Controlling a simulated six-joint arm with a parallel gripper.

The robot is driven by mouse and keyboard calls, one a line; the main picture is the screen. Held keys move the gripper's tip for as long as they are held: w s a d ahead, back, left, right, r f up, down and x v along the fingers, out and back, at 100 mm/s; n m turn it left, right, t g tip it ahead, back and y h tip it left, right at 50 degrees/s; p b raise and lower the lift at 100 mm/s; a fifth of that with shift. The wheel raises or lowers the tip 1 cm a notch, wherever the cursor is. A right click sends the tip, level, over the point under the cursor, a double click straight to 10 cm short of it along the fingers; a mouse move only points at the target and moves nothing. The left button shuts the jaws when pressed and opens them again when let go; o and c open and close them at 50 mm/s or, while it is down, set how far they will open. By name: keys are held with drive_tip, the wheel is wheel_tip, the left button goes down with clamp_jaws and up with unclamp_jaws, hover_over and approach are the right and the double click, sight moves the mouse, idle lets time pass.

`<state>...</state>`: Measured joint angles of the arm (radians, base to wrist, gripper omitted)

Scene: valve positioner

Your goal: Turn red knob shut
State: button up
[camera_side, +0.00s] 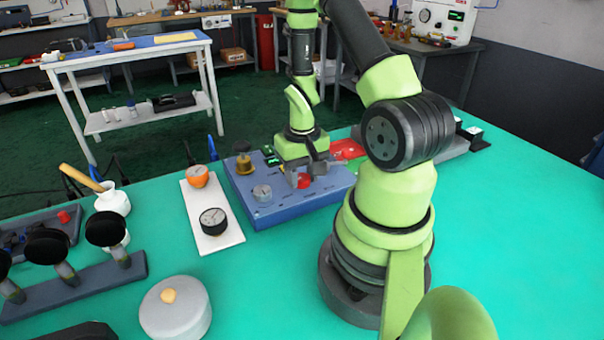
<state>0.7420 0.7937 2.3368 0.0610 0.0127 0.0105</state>
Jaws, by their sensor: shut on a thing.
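The red knob (304,181) stands on top of the blue positioner box (268,211), toward its right side. My gripper (304,178) points down over the box with its grey fingers around the red knob, and is shut on it. The fingers and my wrist hide part of the knob, so its turned angle and any mark on it cannot be read. Also on the box are a silver gauge (262,193) to the left of the knob, a brass fitting with a black top (243,158) and a small green display (269,152).
A white board (214,238) with an orange and a black gauge lies left of the box. Black-topped posts (105,229), a white mug (113,201) and a round lidded pot (175,310) stand further left. A red item (347,149) lies behind. The green table is clear at right.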

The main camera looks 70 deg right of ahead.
sight(302, 177)
drive_tip(key=shift+m, duration=0.9)
drive_tip(key=o, duration=0.9)
wheel_tip(302, 177, up, 10)
idle(0.4)
